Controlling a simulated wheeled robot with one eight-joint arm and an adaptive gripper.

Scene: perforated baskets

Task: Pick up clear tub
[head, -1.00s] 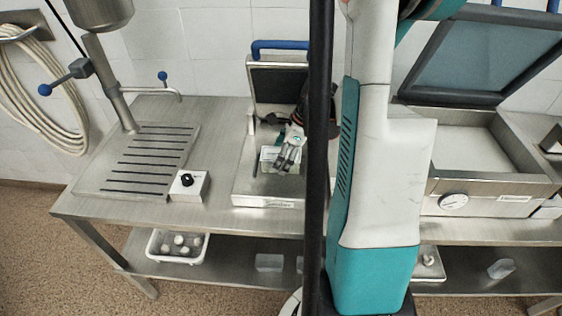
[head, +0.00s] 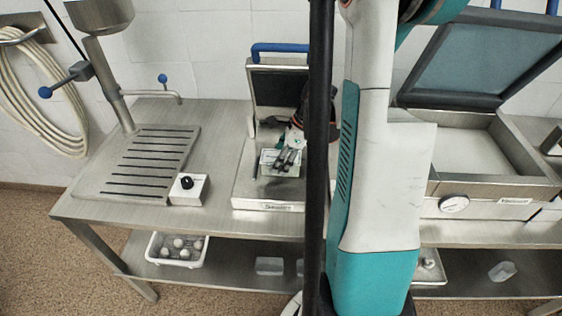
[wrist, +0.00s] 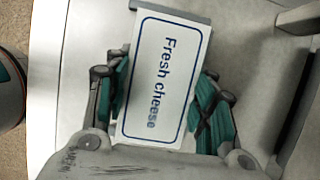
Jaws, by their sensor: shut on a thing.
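The tub (head: 267,158) is a small pale box at the open appliance on the table in the head view. In the wrist view its white face (wrist: 167,72) reads "Fresh cheese" in a blue frame and fills the space between my fingers. My gripper (head: 287,158) reaches the tub from above and behind. In the wrist view its teal-padded fingers (wrist: 163,95) press on both sides of the tub, so it is shut on it. I cannot tell whether the tub touches the surface beneath. My gripper covers part of it.
The steel appliance (head: 243,188) has a raised lid (head: 282,64) with a blue handle right behind. A knob box (head: 189,190) and slotted drain plate (head: 122,190) are to the left. A white basket (head: 155,248) with pale round items and a clear container (head: 269,265) are on the lower shelf.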

